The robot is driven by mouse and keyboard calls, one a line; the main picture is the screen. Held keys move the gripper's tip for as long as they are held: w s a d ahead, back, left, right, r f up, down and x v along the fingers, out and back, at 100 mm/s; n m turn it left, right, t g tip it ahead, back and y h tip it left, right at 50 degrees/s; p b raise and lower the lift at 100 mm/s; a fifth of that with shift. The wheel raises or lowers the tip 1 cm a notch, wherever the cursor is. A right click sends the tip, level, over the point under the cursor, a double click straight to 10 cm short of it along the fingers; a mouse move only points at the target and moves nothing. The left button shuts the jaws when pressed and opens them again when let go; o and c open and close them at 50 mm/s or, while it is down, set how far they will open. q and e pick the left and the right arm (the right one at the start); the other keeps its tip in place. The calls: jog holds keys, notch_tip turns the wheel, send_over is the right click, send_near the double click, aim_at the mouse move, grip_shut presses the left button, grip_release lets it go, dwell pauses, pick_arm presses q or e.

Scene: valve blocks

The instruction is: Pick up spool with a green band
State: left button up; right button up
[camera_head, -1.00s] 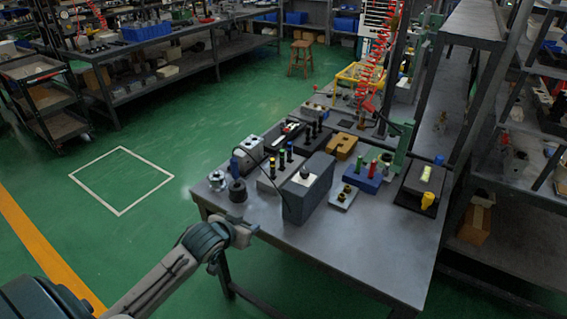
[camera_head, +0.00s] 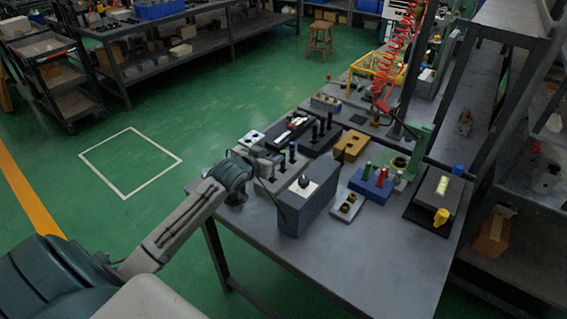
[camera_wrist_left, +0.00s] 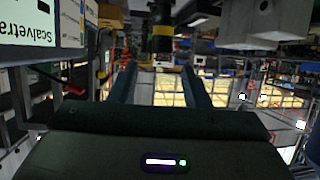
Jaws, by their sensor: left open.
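My left gripper (camera_head: 268,157) is at the grey block (camera_head: 268,188) that bears several dark upright spools, at the table's left end. In the left wrist view its two fingers (camera_wrist_left: 158,75) are apart with nothing held between them. A dark spool with a yellow band (camera_wrist_left: 162,30) stands just beyond the fingertips there. In the head view, a dark spool (camera_head: 282,160) stands right beside the gripper; its band is too small to read clearly now. A blue-topped spool (camera_head: 292,148) is behind it. The gripper hides part of this row. My right gripper is not in view.
A tall dark grey box (camera_head: 306,212) stands close in front of the spool row. A blue block (camera_head: 371,186) with a green and a red peg is farther right. A black block with dark pegs (camera_head: 322,132) is behind. The table's front right is clear.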

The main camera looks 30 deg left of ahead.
pick_arm(q)
jog(key=shift+w+f, duration=0.15)
jog(key=shift+w, duration=0.3)
jog(key=p, duration=0.2)
send_over(283, 165)
jog(key=s, duration=0.1)
jog(key=shift+s+a+f, duration=0.1)
jog(key=shift+a+f, duration=0.05)
jog(key=shift+f, duration=0.35)
jog(key=shift+s+a+f, duration=0.1)
jog(key=shift+f, duration=0.4)
jog(key=shift+w+f, duration=0.2)
jog(key=shift+w, duration=0.1)
grip_shut()
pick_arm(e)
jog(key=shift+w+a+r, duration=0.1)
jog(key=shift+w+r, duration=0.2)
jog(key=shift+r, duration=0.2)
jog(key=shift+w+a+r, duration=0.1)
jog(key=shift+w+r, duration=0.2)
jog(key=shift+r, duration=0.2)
